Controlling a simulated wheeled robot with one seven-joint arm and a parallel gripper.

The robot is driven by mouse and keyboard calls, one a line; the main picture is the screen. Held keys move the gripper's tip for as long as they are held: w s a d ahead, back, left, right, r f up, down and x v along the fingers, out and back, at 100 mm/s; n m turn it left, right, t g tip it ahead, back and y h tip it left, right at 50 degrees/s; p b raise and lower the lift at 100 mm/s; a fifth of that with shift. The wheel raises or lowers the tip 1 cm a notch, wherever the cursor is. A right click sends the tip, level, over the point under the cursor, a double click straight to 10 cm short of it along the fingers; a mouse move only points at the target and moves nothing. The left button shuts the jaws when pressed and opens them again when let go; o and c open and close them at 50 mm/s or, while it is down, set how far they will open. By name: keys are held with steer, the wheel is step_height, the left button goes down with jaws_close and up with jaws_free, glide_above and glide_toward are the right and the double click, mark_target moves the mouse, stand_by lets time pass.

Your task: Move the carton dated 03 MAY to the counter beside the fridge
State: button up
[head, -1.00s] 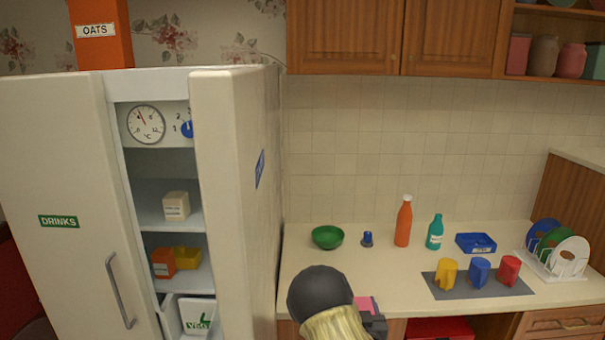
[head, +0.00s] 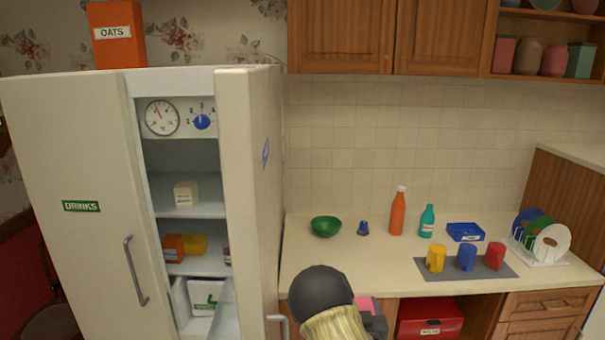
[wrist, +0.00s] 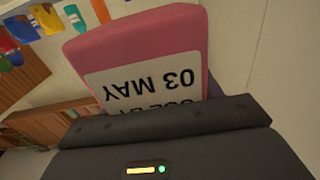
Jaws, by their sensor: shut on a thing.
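The pink carton (wrist: 140,50) shows in the wrist view with an upside-down white label reading 03 MAY. My gripper (wrist: 165,122) is shut on it. In the head view a small pink part of the carton (head: 366,304) shows beside my gripper (head: 374,322), low in front of the counter's front edge; my own arm hides part of it. The counter (head: 310,265) stands right of the fridge (head: 264,210). The fridge is partly open, with shelves showing between its doors. The counter's left front part is bare.
A green bowl (head: 326,226), a small blue item (head: 363,228), an orange bottle (head: 398,212) and a teal bottle (head: 427,221) stand along the counter's back. Several cups stand on a grey mat (head: 510,270); a plate rack (head: 552,262) is at right. A red box (head: 430,318) sits below the counter.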

steer(key=shift+s+a+f, duration=0.1)
steer(key=shift+s+f, duration=0.3)
steer(key=shift+f, duration=0.05)
steer(key=s+f, duration=0.3)
steer(key=f, duration=0.5)
steer(key=s+f, duration=0.3)
steer(key=f, duration=0.5)
steer(key=shift+f, duration=0.2)
steer(key=shift+s, duration=0.1)
steer(key=shift+s, duration=0.1)
steer(key=s+r, duration=0.1)
steer(key=s, duration=0.1)
steer(key=s+r, duration=0.1)
steer(key=s, duration=0.1)
steer(key=shift+r, duration=0.15)
